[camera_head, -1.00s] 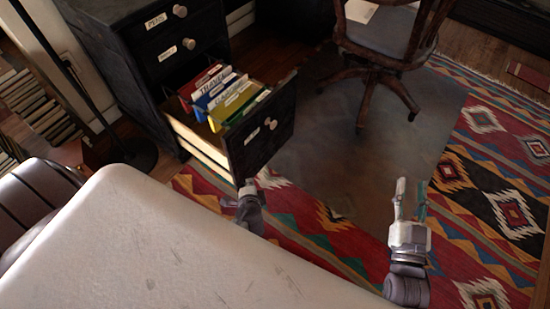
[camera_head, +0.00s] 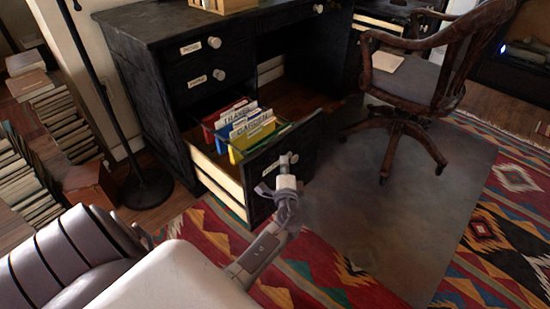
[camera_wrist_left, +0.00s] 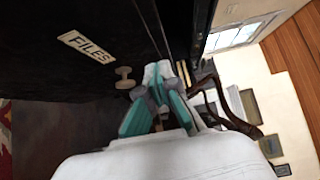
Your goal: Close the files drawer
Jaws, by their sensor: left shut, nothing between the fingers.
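The files drawer (camera_head: 260,195) is the low black drawer of the desk, pulled out, with colored folders (camera_head: 245,130) standing in it. My left gripper (camera_head: 287,160) is in front of the drawer's front panel, with its fingers pointing up near the panel's top edge. It is shut and empty. In the left wrist view, the gripper (camera_wrist_left: 160,75) is beside the round knob (camera_wrist_left: 124,77) and the FILES label (camera_wrist_left: 87,47). I cannot tell whether it touches the panel. In the head view it hides part of the front. My right gripper is out of view.
The black desk (camera_head: 170,60) has two closed labelled drawers above. A wooden swivel chair (camera_head: 410,70) stands to the right on a grey mat (camera_head: 390,205) over a patterned rug (camera_head: 210,240). A lamp stand (camera_head: 145,188) and book stacks (camera_head: 60,130) are at left.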

